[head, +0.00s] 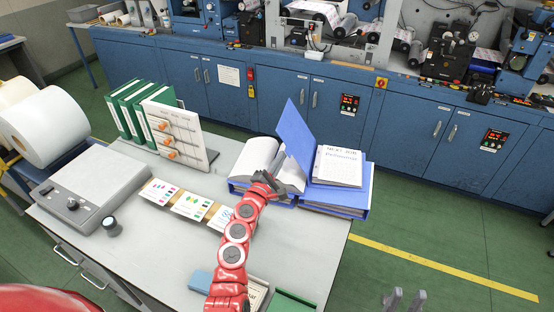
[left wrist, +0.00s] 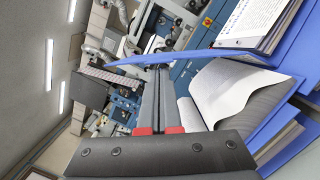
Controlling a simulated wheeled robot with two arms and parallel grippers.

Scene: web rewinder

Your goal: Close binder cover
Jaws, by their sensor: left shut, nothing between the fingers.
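The blue binder (head: 345,205) lies on the table's right part, with a printed page stack (head: 338,168) on its right side. Its blue cover (head: 295,130) stands up, tilted, left of the stack. The cover also shows nearly edge-on in the left wrist view (left wrist: 205,54). Curved white pages (head: 258,158) lie left of the cover. My left gripper (head: 268,181) is shut and empty, low over these pages, left of the cover. In the left wrist view its tips (left wrist: 158,68) are close to the cover; contact cannot be told. My right gripper (head: 405,300) is open at the bottom right.
Green binders (head: 125,108) and a white panel with orange knobs (head: 180,135) stand at the table's back left. Sample cards (head: 190,203) lie left of my left arm. A grey device (head: 95,190) sits at far left. Blue machine cabinets (head: 290,85) run behind.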

